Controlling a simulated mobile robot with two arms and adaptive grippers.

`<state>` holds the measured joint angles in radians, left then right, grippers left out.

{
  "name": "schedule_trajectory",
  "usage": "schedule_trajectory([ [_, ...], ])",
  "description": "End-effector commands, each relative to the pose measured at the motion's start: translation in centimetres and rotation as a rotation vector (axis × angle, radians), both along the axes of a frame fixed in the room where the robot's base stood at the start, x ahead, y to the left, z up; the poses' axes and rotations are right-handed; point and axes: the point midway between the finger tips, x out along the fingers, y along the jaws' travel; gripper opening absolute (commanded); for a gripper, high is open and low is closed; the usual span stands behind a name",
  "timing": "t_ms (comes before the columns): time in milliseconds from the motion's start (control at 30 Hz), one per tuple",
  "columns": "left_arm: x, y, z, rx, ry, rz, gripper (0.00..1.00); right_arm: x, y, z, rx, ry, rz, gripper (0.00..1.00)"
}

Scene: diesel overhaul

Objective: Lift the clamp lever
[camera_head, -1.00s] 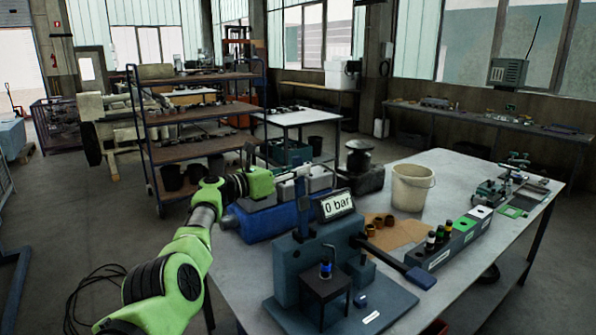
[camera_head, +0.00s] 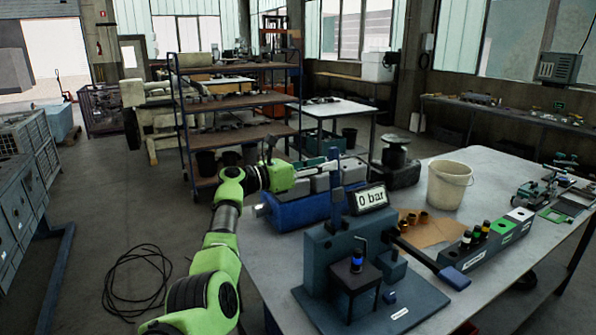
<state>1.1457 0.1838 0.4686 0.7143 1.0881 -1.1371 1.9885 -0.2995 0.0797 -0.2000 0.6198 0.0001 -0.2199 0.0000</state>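The test stand (camera_head: 330,255) is a blue-grey block on a base plate at the front of the table. A dark lever with a blue grip (camera_head: 454,278) slopes down from it to the right; I take it for the clamp lever. A small part with a blue band (camera_head: 357,260) sits on the stand's little black platform. My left gripper (camera_head: 312,166) is at the end of the green arm, behind the stand and well apart from the lever. Its fingers are too small and dark to tell whether they are open. My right gripper is not in view.
A gauge reading "0 bar" (camera_head: 371,198) stands behind the stand. A shelf cart (camera_head: 240,103) stands behind.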

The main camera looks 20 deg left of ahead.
Motion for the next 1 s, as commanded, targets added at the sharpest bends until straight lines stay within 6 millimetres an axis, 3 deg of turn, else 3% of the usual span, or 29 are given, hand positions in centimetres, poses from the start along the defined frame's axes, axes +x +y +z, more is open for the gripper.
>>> schedule_trajectory([
  [433,-5.5,4.4,-0.2,0.003,0.003,0.001,0.34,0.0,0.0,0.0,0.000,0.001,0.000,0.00],
  [1000,-6.1,4.8,-0.1,0.001,0.002,0.001,0.34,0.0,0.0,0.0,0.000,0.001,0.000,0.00],
])
